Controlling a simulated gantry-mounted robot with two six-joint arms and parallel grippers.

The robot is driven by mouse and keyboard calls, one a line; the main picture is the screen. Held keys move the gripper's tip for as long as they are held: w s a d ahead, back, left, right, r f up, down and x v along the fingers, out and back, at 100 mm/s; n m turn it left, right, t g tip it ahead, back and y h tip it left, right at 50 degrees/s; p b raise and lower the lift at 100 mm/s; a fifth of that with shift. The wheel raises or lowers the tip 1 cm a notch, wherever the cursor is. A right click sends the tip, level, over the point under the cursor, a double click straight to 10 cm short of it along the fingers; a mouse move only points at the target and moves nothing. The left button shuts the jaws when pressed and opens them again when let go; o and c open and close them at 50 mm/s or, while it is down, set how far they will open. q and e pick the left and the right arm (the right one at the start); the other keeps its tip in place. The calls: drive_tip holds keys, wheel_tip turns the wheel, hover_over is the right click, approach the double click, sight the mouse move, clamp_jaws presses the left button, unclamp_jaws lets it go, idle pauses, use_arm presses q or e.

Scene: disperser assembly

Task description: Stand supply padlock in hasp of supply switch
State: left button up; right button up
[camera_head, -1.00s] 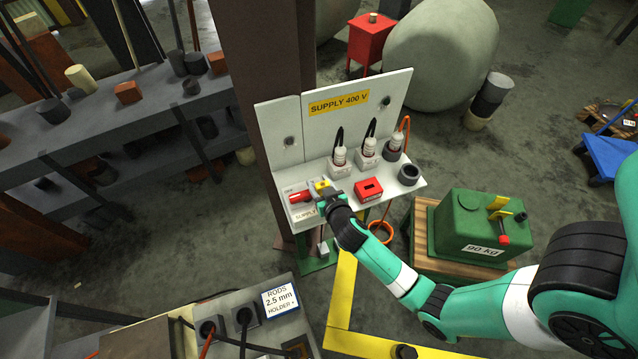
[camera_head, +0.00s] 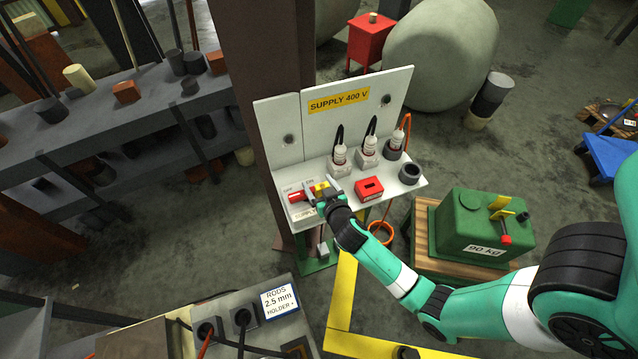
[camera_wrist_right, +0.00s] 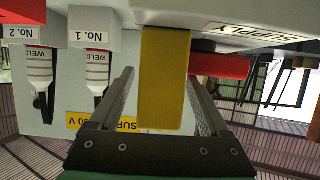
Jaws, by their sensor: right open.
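The yellow supply padlock (camera_head: 321,187) stands at the supply switch, just right of its red handle (camera_head: 295,197), on the shelf of the supply board. In the right wrist view the padlock (camera_wrist_right: 163,80) is a yellow block between my fingers, and the red handle (camera_wrist_right: 222,66) is beside it. My right gripper (camera_head: 322,191) is open around the padlock, with a gap on each side in the wrist view (camera_wrist_right: 160,100). The hasp and shackle are hidden, so I cannot tell how they sit together. My left gripper is not in view.
A red slotted box (camera_head: 369,189) sits right of the padlock on the shelf. The upright panel (camera_head: 290,110) stands close behind. A green 90 kg weight (camera_head: 480,225) stands to the right.

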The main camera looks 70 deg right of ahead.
drive_tip(key=shift+f, duration=0.15)
drive_tip(key=v, duration=1.1)
drive_tip(key=shift+s+a+r, duration=0.2)
drive_tip(key=shift+a+r, duration=0.05)
drive_tip(key=shift+r, duration=0.05)
